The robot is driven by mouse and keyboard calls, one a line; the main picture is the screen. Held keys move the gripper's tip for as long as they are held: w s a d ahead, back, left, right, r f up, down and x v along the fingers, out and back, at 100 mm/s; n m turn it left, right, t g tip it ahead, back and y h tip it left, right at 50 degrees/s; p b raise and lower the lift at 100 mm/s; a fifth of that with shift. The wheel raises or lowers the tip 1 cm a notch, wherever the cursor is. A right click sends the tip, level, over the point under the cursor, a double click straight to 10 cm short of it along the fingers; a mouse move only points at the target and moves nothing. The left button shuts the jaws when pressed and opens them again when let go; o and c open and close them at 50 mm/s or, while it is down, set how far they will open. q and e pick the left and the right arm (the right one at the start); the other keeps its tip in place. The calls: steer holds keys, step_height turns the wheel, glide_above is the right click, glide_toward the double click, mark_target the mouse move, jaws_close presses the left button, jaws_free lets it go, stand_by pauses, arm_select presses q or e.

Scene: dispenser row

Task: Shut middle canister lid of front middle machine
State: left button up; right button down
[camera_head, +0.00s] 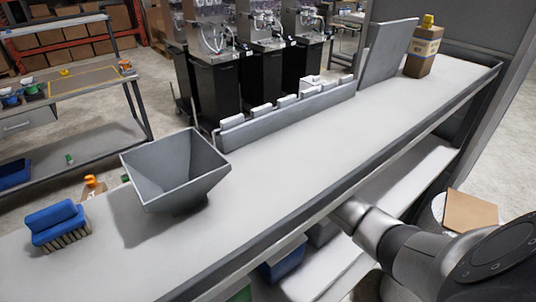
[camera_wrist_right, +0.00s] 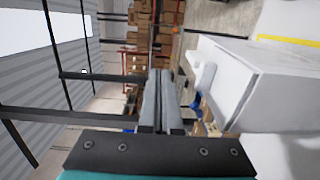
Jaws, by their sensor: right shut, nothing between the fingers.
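Several black dispensing machines stand in a row behind the counter in the head view. The nearest one (camera_head: 214,84) is at the left, a middle one (camera_head: 264,74) is beside it and another (camera_head: 305,60) is to the right. Their clear canisters (camera_head: 207,6) are cut off by the top edge, so I cannot tell how the middle canister lid stands. My right gripper (camera_wrist_right: 158,78) shows in the right wrist view, its fingers together with nothing between them. It is far from the machines. My left gripper is in neither view.
A long grey counter (camera_head: 300,150) lies between me and the machines. On it are a grey hopper (camera_head: 172,170), a blue brush (camera_head: 56,224) and a brown box with a yellow top (camera_head: 423,50). A workbench (camera_head: 80,80) stands at the left.

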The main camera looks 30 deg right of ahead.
steer(key=s+b, duration=0.1)
steer(key=s, duration=1.3)
steer(key=shift+s+r, duration=0.15)
steer(key=shift+s, duration=0.25)
steer(key=shift+a, duration=0.1)
